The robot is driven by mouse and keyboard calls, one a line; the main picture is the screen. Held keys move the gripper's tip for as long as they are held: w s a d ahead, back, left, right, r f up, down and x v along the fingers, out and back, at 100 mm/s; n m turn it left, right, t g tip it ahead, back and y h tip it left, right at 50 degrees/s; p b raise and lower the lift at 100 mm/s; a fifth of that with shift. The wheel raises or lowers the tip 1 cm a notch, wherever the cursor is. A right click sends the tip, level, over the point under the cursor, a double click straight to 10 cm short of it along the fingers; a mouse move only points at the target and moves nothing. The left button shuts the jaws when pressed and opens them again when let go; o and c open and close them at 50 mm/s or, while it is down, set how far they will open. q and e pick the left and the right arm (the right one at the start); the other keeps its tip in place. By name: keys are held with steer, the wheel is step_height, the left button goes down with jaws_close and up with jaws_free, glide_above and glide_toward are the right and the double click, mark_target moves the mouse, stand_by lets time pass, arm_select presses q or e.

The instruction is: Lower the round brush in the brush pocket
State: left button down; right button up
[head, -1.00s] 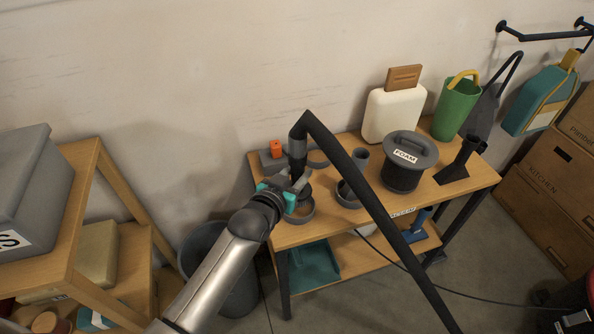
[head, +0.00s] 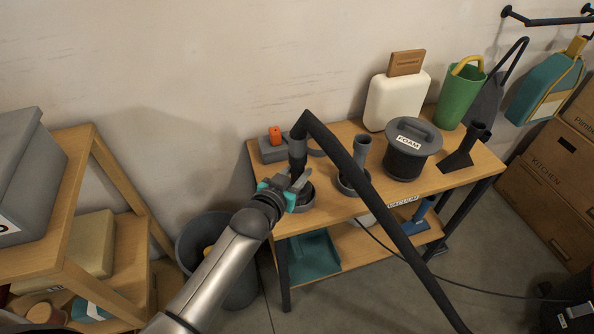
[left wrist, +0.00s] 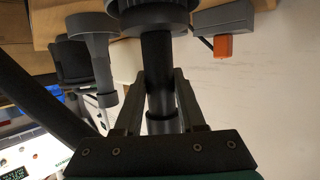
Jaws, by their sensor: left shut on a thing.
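The round brush (left wrist: 152,22) is at the end of a dark upright tube (head: 298,152) on the black hose. My left gripper (head: 296,186) is shut on that tube, with a finger on each side of it in the left wrist view (left wrist: 158,98). The brush pocket looks like the round grey holder (head: 304,204) at the left front of the table. The brush sits at the holder's opening, partly hidden by the gripper. I cannot tell whether it touches the bottom. My right gripper is not in view.
A grey nozzle (head: 362,152) stands in a second ring just right. The hose (head: 372,190) slants across the table front. The FOAM canister (head: 410,155) and a dark flat nozzle (head: 462,155) stand farther right. A grey block with an orange knob (head: 275,135) is behind.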

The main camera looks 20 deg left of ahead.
arm_select(q)
steer(key=shift+f+b, duration=0.3)
steer(key=shift+f, duration=0.2)
stand_by(0.3)
steer(key=c, duration=0.5)
jaws_free()
steer(key=shift+o, duration=0.4)
steer(key=shift+f, duration=0.15)
steer(key=p+v, duration=0.4)
steer(key=v, duration=1.1)
steer(key=shift+s, duration=0.1)
